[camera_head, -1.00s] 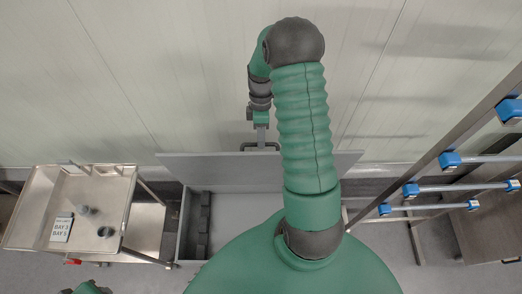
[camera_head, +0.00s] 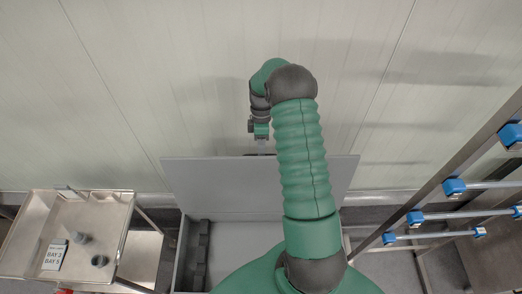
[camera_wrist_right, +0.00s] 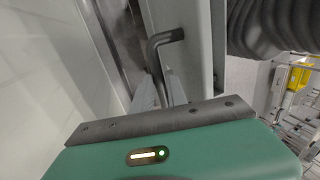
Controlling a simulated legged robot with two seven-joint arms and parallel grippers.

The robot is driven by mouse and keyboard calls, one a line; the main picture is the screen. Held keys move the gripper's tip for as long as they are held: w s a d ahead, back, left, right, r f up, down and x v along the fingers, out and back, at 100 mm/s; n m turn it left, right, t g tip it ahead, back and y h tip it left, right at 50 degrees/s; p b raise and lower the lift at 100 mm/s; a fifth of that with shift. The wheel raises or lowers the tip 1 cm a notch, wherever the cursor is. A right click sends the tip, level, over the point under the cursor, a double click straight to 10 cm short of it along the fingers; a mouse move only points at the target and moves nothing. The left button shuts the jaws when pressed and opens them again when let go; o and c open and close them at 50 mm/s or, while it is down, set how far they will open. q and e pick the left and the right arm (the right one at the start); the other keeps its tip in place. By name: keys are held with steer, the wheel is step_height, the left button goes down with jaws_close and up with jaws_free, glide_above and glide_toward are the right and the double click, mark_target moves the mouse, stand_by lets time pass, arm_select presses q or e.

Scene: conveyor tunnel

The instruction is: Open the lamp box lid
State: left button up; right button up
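The lamp box (camera_head: 182,255) is a grey open-topped box low in the head view. Its flat grey lid (camera_head: 215,188) stands raised along the back edge, in front of the wall. My right arm reaches over the box and lid. The right gripper (camera_head: 262,148) is at the middle of the lid's top edge, its fingertips hidden behind it. In the right wrist view a dark bent handle (camera_wrist_right: 167,37) runs down between the two fingers of my right gripper (camera_wrist_right: 162,85), which appear closed on it. My left gripper is out of view.
A steel trolley (camera_head: 125,215) with small grey cups and a bay card stands at left. A metal rack with blue-ended bars (camera_head: 455,188) stands at right. A pale panelled wall (camera_head: 130,80) closes off the back. Dark padding (camera_head: 197,255) lines the box's left inside.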

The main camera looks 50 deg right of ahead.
steer(key=o, duration=0.3)
steer(key=b+v, duration=0.3)
steer(key=v, duration=1.3)
steer(key=shift+w+d+r, duration=0.1)
steer(key=shift+d+r, duration=0.15)
steer(key=shift+r, duration=0.1)
